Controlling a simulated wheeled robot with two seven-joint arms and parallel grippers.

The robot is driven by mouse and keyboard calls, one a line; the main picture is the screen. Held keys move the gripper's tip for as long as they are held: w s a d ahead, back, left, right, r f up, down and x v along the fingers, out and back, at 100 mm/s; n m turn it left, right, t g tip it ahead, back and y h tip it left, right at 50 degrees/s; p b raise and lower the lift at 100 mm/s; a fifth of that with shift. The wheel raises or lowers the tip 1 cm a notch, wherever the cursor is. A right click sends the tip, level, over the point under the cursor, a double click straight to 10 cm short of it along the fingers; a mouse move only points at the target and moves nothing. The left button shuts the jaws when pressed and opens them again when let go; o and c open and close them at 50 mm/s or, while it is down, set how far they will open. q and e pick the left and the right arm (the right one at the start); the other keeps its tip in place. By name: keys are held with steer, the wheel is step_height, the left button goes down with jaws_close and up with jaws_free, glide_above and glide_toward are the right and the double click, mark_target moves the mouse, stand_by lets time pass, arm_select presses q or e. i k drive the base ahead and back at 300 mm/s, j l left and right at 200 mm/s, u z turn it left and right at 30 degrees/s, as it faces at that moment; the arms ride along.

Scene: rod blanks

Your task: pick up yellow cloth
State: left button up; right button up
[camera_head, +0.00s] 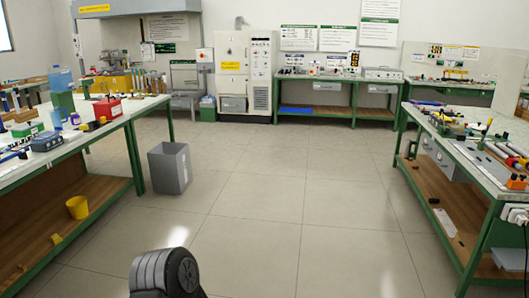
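I cannot make out a yellow cloth for certain. A small yellow item (56,239) lies on the lower wooden shelf of the left bench; it is too small to tell if it is cloth. A yellow tub-like container (77,207) stands on the same shelf, behind it. Neither of my grippers is in view.
The left bench (122,119) and right bench (497,186) have green frames and hold several tools and parts. A grey bin (170,168) stands on the floor beside the left bench. Cabinets (232,75) and another bench (338,80) line the back wall. The floor between is clear.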

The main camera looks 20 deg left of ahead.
mark_target(55, 238)
steer(key=i+j+u, duration=0.3)
steer(key=i, duration=0.35)
steer(key=i+u, duration=0.35)
steer(key=i, duration=0.3)
steer(key=i+l+u, duration=0.15)
steer(key=i+u, duration=0.15)
steer(key=i, duration=0.3)
steer(key=i+l+u, duration=0.35)
steer(key=i, duration=0.3)
steer(key=i+j+u, duration=0.4)
steer(key=i, duration=0.45)
steer(key=i+u, duration=0.35)
steer(key=i, duration=0.55)
steer(key=i+l+u, duration=0.4)
steer(key=i, duration=0.5)
steer(key=i+l+u, duration=0.2)
steer(key=i, duration=0.95)
steer(key=j, duration=0.1)
